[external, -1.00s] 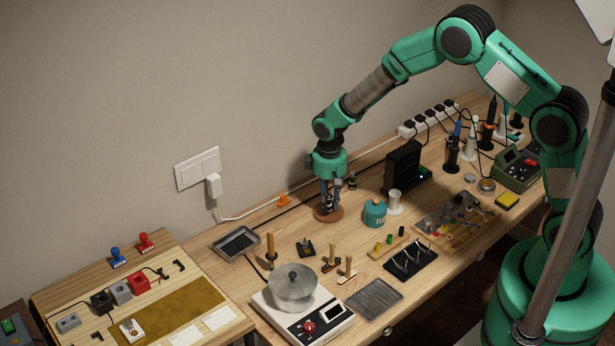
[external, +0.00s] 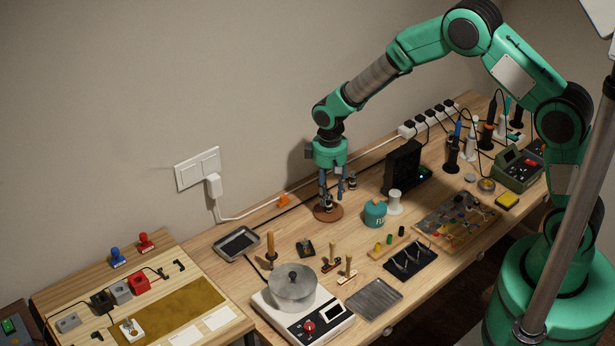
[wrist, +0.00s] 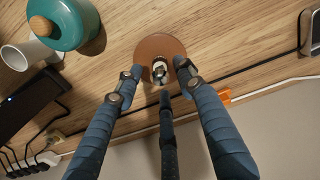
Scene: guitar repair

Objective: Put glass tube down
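A small glass tube (wrist: 159,70) with a metallic-looking part stands on a round brown base (wrist: 149,48). In the external view the tube (external: 327,203) and the brown base (external: 333,214) are near the back of the wooden workbench. My gripper (wrist: 157,79) has its blue fingers spread apart, with the tube between and beyond the tips. No finger visibly touches it. In the external view my gripper (external: 331,194) points straight down just above the base. The tube is small and its details are hard to make out.
An orange piece (external: 283,199) and cables lie along the wall. A dark tray (external: 236,243) is at left.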

